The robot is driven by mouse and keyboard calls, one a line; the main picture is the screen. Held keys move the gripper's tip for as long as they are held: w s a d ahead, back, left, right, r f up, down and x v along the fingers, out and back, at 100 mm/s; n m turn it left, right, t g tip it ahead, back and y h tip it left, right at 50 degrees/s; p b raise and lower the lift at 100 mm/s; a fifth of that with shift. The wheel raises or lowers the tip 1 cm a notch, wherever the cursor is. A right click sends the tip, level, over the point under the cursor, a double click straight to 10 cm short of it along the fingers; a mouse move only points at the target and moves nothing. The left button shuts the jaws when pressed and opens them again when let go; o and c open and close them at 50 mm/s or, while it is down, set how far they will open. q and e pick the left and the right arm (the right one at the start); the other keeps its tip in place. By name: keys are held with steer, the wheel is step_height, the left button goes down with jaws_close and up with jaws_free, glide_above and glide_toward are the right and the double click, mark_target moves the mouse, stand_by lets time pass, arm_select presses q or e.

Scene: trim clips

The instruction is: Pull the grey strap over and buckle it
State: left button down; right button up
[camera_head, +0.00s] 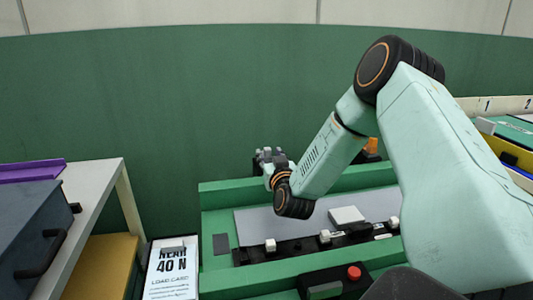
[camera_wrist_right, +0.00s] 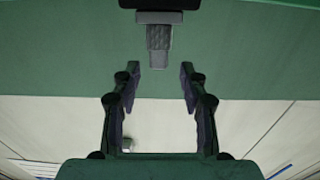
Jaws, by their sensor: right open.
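My right gripper (camera_head: 270,157) is at the far side of the green bench in the head view, above its back edge. In the right wrist view the gripper (camera_wrist_right: 160,72) is open, with nothing between its fingers. A grey strap (camera_wrist_right: 158,38) hangs from a black block (camera_wrist_right: 158,4) at the top of that view. In the head view the gripper mostly hides the strap area. I cannot make out a buckle for certain. My left gripper is not in view.
The green bench (camera_head: 216,197) carries a grey panel, a black rail with white clips (camera_head: 270,245) and a white block (camera_head: 347,215). A red button (camera_head: 354,272) is in front. A load card (camera_head: 172,270) and dark case (camera_head: 30,240) are left. An orange item (camera_head: 372,145) is behind my arm.

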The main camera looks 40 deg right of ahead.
mark_target(269, 153)
steer(key=x, duration=0.2)
steer(key=b+x, duration=0.1)
steer(key=shift+w+d+f, duration=0.2)
steer(key=shift+d+f, duration=0.05)
steer(key=shift+f, duration=0.05)
steer(key=shift+w+r, duration=0.25)
steer(key=shift+w, duration=0.05)
steer(key=shift+d+f, duration=0.1)
steer(key=shift+d, duration=0.05)
jaws_close()
